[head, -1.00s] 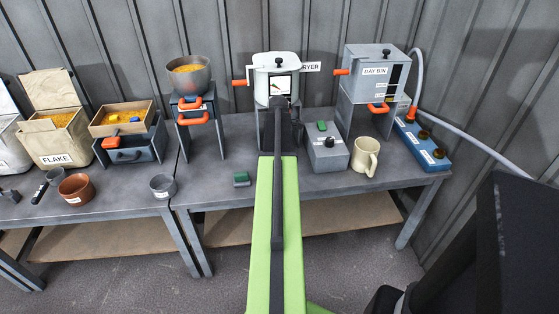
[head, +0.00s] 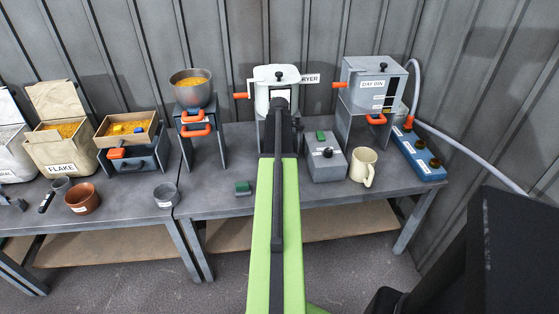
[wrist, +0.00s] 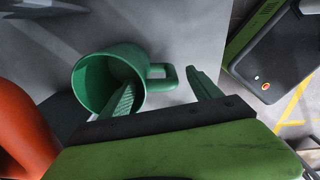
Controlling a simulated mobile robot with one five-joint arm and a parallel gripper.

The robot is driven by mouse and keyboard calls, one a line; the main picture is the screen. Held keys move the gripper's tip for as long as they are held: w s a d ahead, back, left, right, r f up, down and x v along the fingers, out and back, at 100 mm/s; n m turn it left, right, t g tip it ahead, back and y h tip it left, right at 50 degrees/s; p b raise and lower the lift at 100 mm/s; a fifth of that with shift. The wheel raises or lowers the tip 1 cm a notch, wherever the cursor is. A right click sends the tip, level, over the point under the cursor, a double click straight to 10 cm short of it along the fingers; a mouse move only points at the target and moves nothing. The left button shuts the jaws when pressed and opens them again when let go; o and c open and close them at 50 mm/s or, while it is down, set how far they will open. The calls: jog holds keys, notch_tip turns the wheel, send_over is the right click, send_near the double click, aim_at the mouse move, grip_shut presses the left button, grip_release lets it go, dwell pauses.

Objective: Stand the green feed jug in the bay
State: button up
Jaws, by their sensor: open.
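The green feed jug (wrist: 88,75) shows in the wrist view, its round mouth facing the camera and its handle pointing right. My gripper (wrist: 161,80) is open. Its left finger overlaps the jug's mouth and its right finger lies just right of the handle, so the handle side lies between them in the picture. I cannot tell whether either finger touches the jug. I cannot identify the bay.
The white dryer (head: 277,75) stands behind the arm's end. A grey switch box (head: 325,165), a cream mug (head: 364,165) and the day bin (head: 368,90) stand to the right. An orange part (wrist: 20,125) shows in the wrist view.

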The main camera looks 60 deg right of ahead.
notch_tip(320, 180, up, 8)
jog(key=p, duration=0.5)
jog(key=shift+f+p, duration=0.2)
jog(key=shift+p, duration=0.2)
jog(key=shift+f, duration=0.1)
